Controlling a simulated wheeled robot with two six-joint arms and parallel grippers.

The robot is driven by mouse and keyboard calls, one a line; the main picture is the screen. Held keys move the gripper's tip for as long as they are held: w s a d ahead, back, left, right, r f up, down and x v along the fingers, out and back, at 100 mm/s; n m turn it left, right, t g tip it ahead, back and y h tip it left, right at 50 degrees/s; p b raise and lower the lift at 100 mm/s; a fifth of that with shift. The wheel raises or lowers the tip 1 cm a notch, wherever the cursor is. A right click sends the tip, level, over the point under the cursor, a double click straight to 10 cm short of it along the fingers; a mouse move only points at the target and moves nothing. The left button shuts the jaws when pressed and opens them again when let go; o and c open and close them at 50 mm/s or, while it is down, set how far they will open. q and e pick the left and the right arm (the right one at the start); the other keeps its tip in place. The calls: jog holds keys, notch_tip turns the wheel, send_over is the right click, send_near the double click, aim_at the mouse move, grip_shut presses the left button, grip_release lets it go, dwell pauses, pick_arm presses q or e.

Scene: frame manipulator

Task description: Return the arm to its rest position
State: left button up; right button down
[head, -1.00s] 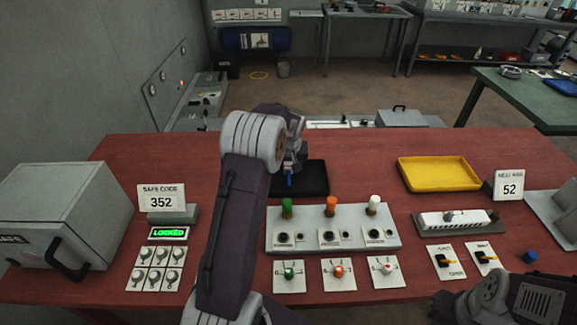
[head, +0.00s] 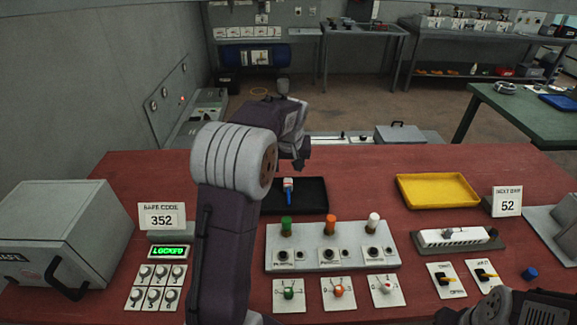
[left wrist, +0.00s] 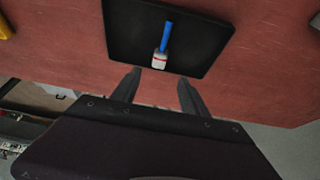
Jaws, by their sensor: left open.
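My left arm reaches up over the red table from the front. Its gripper (head: 302,160) hangs above the far edge of the black tray, open and empty. In the left wrist view the two fingers (left wrist: 160,88) are spread apart with nothing between them. A blue-and-white tool-like object (head: 288,190) lies in the black tray (head: 318,200); it also shows in the left wrist view (left wrist: 162,45), beyond the fingertips and apart from them. Part of my right arm (head: 500,305) shows at the lower right; its gripper is out of view.
A grey safe (head: 75,215) stands at the left, beside a keypad (head: 155,287) and a LOCKED display (head: 168,252). A panel (head: 333,257) with green, orange and white knobs is in front of the black tray. A yellow tray (head: 438,190) is at the right.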

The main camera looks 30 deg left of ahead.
dwell(0.6)
pick_arm(q)
jog(key=s+d+m+h+p, duration=0.1)
jog(key=s+d+m+p, duration=0.1)
jog(key=s+d, duration=0.5)
jog(key=s+d+f+m+g, duration=0.1)
jog(key=s+d+f, duration=0.1)
jog(key=s, duration=0.3)
jog(key=s+d+f+m+h, duration=0.1)
jog(key=s+d+f, duration=0.2)
jog(key=s, duration=0.2)
jog(key=s+d+f+m+g, duration=0.1)
jog(key=s+d+f+m, duration=0.1)
jog(key=s, duration=0.3)
jog(key=shift+s+d+f+g+h+p, duration=0.15)
jog(key=shift+s+d+f+p, duration=0.05)
jog(key=shift+f, duration=0.25)
jog(key=shift+s+d+f+g+h+p, duration=0.15)
jog(key=shift+f, duration=0.25)
